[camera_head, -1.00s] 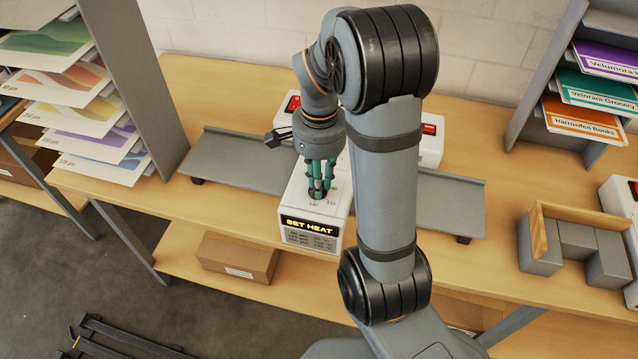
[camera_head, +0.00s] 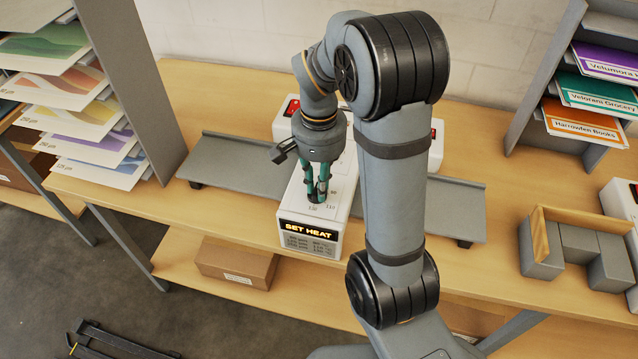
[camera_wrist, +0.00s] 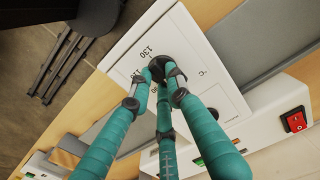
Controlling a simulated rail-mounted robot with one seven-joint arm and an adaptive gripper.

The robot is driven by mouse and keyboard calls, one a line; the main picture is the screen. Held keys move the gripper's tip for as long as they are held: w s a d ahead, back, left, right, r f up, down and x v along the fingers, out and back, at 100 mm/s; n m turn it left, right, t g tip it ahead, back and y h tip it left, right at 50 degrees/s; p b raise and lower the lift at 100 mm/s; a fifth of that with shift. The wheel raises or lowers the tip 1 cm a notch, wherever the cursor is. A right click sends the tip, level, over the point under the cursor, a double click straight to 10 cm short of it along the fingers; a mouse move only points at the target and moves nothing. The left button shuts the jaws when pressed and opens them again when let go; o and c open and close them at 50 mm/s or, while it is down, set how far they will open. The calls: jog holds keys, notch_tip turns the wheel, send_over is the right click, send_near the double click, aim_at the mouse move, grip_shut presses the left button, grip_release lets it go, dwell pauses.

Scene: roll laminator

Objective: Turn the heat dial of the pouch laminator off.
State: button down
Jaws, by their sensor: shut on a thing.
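In the wrist view, the fingertips (camera_wrist: 164,76) are shut around the small black heat dial (camera_wrist: 157,62). Printed marks, including 130 and a °C sign, show on the white panel beside it. The fingers cover much of the dial, and I cannot tell its pointer setting.
Grey feed trays (camera_head: 240,165) extend on both sides of the laminator. A red switch (camera_wrist: 294,120) shows in the wrist view. A paper rack (camera_head: 150,90) stands left, another rack right. A wooden-edged grey holder (camera_head: 541,258) sits at the bench's right. A cardboard box (camera_head: 236,262) is on the lower shelf.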

jog(key=c, duration=1.6)
grip_release()
jog(key=shift+c, duration=0.2)
notch_tip(320, 180, up, 12)
notch_tip(320, 180, down, 12)
jog(key=shift+f, duration=0.1)
